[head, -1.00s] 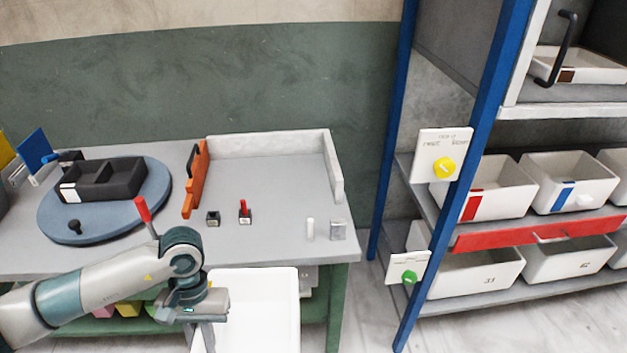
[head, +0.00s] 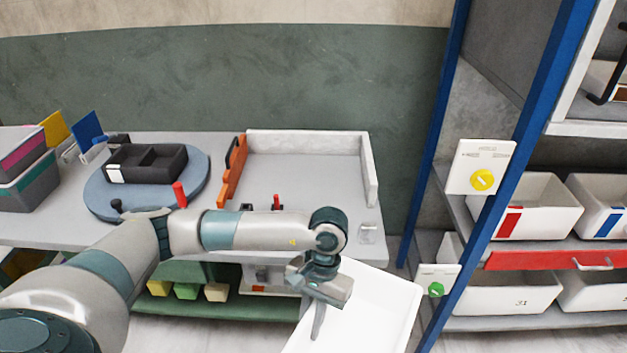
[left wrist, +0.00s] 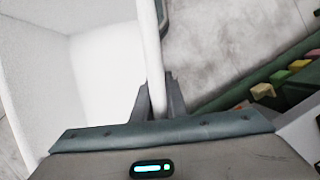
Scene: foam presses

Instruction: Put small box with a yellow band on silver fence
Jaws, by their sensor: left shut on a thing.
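My left gripper (head: 318,318) is shut on the rim of a white open tub (head: 378,305) in front of the table. The left wrist view shows the fingers (left wrist: 158,95) on either side of the tub's thin wall (left wrist: 150,45), with its white inside (left wrist: 100,75) to the left. I see no yellow band on the visible part of the tub. A pale grey L-shaped raised edge (head: 305,143) stands along the back and right of the tabletop; I cannot tell whether it is the silver fence. My right gripper is not in view.
The table (head: 40,225) carries a blue round turntable (head: 198,185) with a black divided tray (head: 147,165), and an orange piece (head: 233,170). A shelf with a blue post (head: 500,180) and several white bins stands to the right. Coloured blocks (head: 186,291) lie under the table.

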